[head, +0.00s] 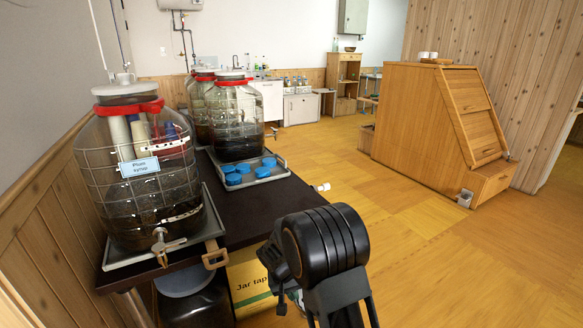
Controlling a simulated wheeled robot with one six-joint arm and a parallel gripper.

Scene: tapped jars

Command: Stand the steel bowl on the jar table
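The jar table (268,207) has a dark top and runs along the left wall. A large glass jar labelled "Plum syrup" (140,190) stands at its near end on a grey tray, with a tap at its front. More large jars (236,120) stand at its far end. I cannot make out a steel bowl in this view. My arm's black joint is at the lower middle, in front of the table's right edge. Only a small part near my gripper (284,296) shows below it; its fingers are mostly hidden, so I cannot tell what they hold.
Several blue lids (240,176) lie on a tray at the table's far end. A yellow "Jar taps" box (252,285) and a dark container (195,303) are under the table. A slanted wooden cabinet (425,115) stands right. The wooden floor between is clear.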

